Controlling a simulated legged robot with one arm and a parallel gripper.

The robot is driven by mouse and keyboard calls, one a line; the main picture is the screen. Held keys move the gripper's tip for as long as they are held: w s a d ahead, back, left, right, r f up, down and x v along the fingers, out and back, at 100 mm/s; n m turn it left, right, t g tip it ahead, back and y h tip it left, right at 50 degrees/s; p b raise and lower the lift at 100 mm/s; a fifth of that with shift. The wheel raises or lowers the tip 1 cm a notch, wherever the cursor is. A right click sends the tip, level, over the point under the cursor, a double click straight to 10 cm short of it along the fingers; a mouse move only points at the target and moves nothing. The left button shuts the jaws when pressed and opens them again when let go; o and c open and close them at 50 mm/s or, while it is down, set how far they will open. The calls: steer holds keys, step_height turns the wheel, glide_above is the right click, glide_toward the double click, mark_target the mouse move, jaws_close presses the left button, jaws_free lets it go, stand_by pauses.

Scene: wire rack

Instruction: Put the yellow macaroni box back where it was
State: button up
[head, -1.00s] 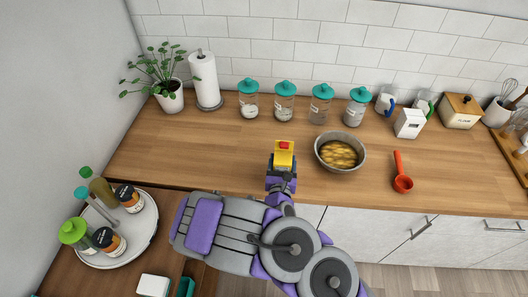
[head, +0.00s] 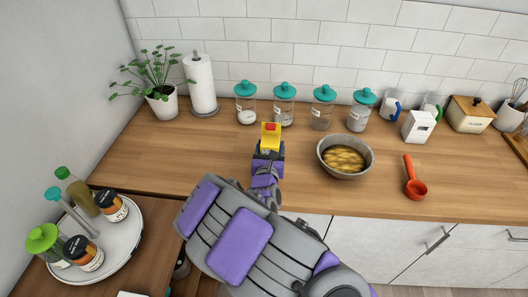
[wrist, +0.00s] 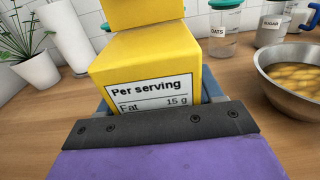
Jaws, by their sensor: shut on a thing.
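The yellow macaroni box (head: 271,138) is in my gripper (head: 268,150), over the front middle of the wooden counter (head: 210,160). In the wrist view the yellow box (wrist: 145,65) fills the upper middle, with a nutrition label reading "Per serving" and "Fat 15 g" facing the camera. My gripper (wrist: 155,125) is shut on it, and the fingers are mostly hidden behind the dark gripper edge. I cannot tell whether the box touches the counter.
A metal bowl of yellow-brown food (head: 345,157) stands just right of the box. Several teal-lidded jars (head: 284,107) line the back, with a plant (head: 161,101) and paper towel roll (head: 201,85) at left. A red scoop (head: 413,178) lies at right.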

steer(key=w+f, duration=0.1)
steer(key=w+a+f+b, duration=0.2)
steer(key=w+f, duration=0.1)
steer(key=shift+a, duration=0.4)
steer(key=shift+a, duration=0.1)
steer(key=o, duration=1.3)
steer(key=s+p, duration=0.2)
steer(key=s, duration=1)
steer(key=shift+a, duration=0.15)
